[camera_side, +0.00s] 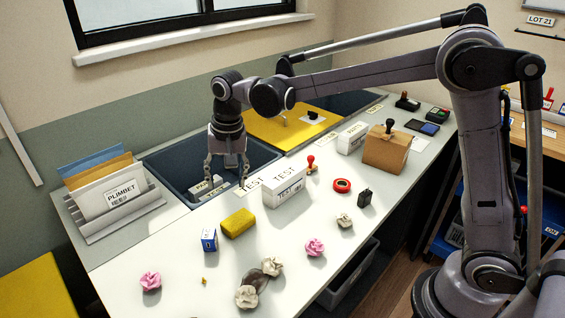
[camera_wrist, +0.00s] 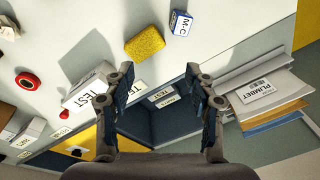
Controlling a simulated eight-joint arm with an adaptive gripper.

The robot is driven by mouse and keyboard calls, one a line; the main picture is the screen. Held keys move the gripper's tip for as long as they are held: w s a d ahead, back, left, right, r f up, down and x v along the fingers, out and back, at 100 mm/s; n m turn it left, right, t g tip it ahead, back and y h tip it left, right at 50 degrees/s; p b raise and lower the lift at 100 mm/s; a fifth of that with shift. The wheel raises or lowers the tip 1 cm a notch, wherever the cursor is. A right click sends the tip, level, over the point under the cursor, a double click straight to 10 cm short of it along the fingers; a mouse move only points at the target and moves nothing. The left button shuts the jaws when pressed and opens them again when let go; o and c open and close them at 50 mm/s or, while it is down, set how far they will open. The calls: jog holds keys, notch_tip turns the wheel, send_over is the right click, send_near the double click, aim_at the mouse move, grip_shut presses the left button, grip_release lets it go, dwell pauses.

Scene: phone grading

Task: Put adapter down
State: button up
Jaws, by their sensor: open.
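My gripper (camera_side: 227,178) hangs over the near edge of a dark sunken bin (camera_side: 172,166), fingers pointing down, spread and empty. In the wrist view my gripper (camera_wrist: 159,72) shows its two fingers apart, with the bin (camera_wrist: 146,125) behind them. A small black block (camera_side: 365,197) that looks like the adapter stands on the white worktop (camera_side: 300,222), right of the red tape ring. My gripper is well to its left and apart from it. I cannot make it out in the wrist view.
A white TEST box (camera_side: 285,187), yellow sponge (camera_side: 238,223), blue-and-white box (camera_side: 209,240) and red tape ring (camera_side: 342,185) stand nearby. Crumpled papers lie in front. A file rack (camera_side: 118,220) is at left, a brown box (camera_side: 385,151) at right. Labelled pieces show inside the bin.

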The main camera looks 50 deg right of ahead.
jog(key=s+d+r+n+t, duration=0.4)
jog(key=s+d, duration=0.4)
jog(key=s, duration=0.4)
jog(key=s+d+f+n+t, duration=0.1)
jog(key=s+d, duration=0.3)
jog(key=s, duration=0.5)
jog(key=shift+s+f+n, duration=0.2)
jog(key=shift+f+n, duration=0.6)
jog(key=shift+n, duration=0.1)
